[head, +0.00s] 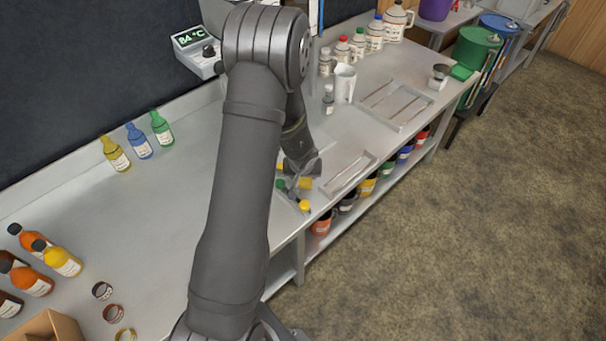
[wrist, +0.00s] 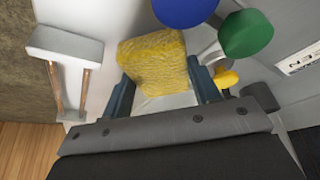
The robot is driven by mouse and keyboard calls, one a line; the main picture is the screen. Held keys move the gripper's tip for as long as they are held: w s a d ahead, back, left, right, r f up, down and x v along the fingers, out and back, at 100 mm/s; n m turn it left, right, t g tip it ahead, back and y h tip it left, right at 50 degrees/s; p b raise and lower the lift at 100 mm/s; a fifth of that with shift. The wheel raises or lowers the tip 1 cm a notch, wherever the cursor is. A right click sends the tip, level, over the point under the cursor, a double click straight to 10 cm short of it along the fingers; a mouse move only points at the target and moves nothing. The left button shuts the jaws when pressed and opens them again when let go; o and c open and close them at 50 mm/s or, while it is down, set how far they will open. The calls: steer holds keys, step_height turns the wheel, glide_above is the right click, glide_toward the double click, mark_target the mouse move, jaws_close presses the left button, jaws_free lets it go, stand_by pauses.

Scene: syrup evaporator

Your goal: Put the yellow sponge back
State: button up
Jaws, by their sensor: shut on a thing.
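The yellow sponge (wrist: 153,62) is between the two fingers of my gripper (wrist: 160,80) in the wrist view, and the jaws are shut on it. Its rough, porous face shows. A light grey surface lies behind it. In the head view my gripper (head: 300,168) is over the right part of the metal bench, near its front edge. A small yellow patch (head: 306,184) beside it looks like the sponge, mostly hidden by the gripper. I cannot tell whether the sponge touches the bench.
Green (wrist: 246,33), blue (wrist: 185,10) and yellow (wrist: 227,78) rounded tops stand close to the sponge. A shallow metal tray (head: 350,172) lies to the right, a larger one (head: 395,104) beyond. A white jug (head: 344,84) stands behind.

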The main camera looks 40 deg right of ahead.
steer(key=shift+f, duration=0.1)
steer(key=shift+f, duration=0.15)
steer(key=o, duration=0.9)
steer(key=shift+r, duration=0.45)
steer(key=v, duration=1.1)
steer(key=shift+s+a+r, duration=0.15)
steer(key=shift+s+r, duration=0.05)
steer(key=shift+r, duration=0.05)
steer(key=x, duration=1.2)
steer(key=shift+f, duration=0.3)
steer(key=shift+r, duration=0.25)
